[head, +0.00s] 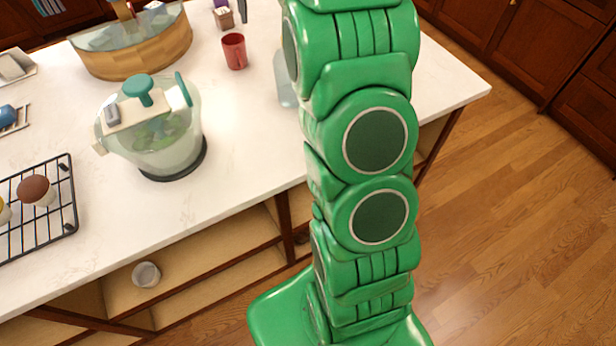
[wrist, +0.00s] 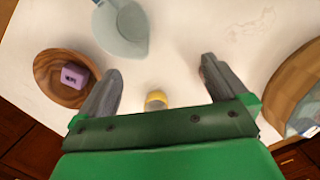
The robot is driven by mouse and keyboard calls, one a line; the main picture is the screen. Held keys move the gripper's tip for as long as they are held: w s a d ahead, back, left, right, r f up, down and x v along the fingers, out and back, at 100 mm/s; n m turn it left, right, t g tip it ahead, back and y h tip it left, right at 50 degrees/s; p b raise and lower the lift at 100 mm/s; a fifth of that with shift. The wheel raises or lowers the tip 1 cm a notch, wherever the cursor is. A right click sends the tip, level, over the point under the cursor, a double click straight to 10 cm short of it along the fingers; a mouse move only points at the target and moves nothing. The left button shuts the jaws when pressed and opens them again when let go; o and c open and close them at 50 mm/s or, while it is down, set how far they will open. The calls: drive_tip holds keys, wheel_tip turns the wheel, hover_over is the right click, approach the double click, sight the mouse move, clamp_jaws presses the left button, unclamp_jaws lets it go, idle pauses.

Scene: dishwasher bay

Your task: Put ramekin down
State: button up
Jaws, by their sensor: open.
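My gripper (wrist: 162,66) is open in the wrist view, with its two grey fingers wide apart. A small yellow round dish (wrist: 156,100), which looks like the ramekin, shows between the fingers near the gripper's base. It is on the white counter (wrist: 180,35), and its lower part is hidden by the gripper body. Neither finger appears to touch it. In the head view my green arm fills the middle right, and neither my gripper nor the yellow dish can be made out.
A glass pitcher (wrist: 122,28) and a wooden bowl (wrist: 48,66) holding a purple block (wrist: 74,75) stand near the gripper. A wooden-sided piece (wrist: 300,85) is at right. The head view shows a red cup (head: 234,52), a lidded glass container (head: 160,140) and a black rack (head: 70,195).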

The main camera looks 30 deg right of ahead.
drive_tip(key=s+a+r+n, duration=0.2)
drive_tip(key=s+a, duration=0.4)
drive_tip(key=s, duration=0.5)
drive_tip(key=s+a+f+n, duration=0.2)
drive_tip(key=s+a+f, duration=0.1)
drive_tip(key=s, duration=1.2)
drive_tip(key=s+a+f+n+h, duration=0.1)
drive_tip(key=s+a+f, duration=0.2)
drive_tip(key=s, duration=1.3)
drive_tip(key=shift+s+a+f+n, duration=0.15)
drive_tip(key=shift+a+n, duration=0.05)
drive_tip(key=shift+n, duration=0.2)
